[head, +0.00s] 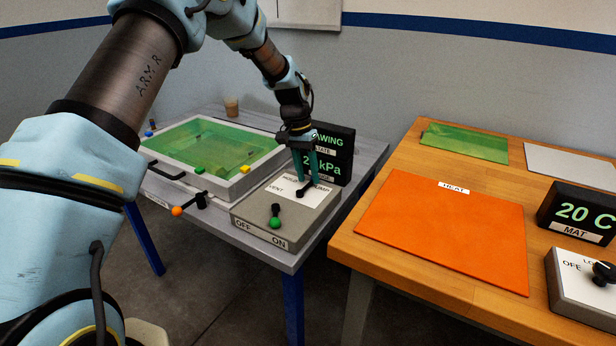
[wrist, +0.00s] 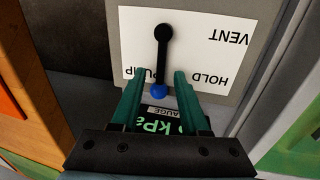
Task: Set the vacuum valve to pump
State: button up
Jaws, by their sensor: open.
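The vacuum valve is a black lever (wrist: 163,50) with a blue knob (wrist: 158,91), on a white label plate marked VENT, HOLD and PUMP. In the wrist view the lettering is upside down, and the knob points to the edge between HOLD and PUMP. My gripper (wrist: 156,78) is open, with one green finger on each side of the knob; I cannot tell whether either touches it. In the head view my gripper (head: 306,178) points down over the valve box (head: 285,215), and its fingers hide the knob and part of the label.
A green switch (head: 275,222) marked OFF/ON is on the box front. A display (head: 338,150) showing a kPa gauge stands close behind. A tray (head: 262,160) with green contents lies left. An orange heat mat (head: 440,235) is on the wooden table, across a gap.

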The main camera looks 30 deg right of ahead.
notch_tip(320, 180, up, 10)
jog(key=w+b, duration=0.1)
jog(key=shift+w+a+b, duration=0.35)
jog(key=shift+a+b, duration=0.05)
jog(key=shift+a, duration=0.05)
jog(key=shift+f, duration=0.1)
jog(key=a+n+t, duration=0.2)
jog(key=a+n, duration=0.4)
jog(key=a, duration=1.9)
jog(key=s+a+n, duration=0.2)
jog(key=s+a, duration=0.3)
jog(key=a, duration=0.3)
jog(key=s+a+f+n+t, duration=0.1)
jog(key=s+a+n, duration=0.2)
jog(key=s+a, duration=0.3)
jog(key=a, duration=0.3)
jog(key=shift+s+t+y, duration=0.15)
jog(key=shift+t+y, duration=0.15)
jog(key=shift+y, duration=0.1)
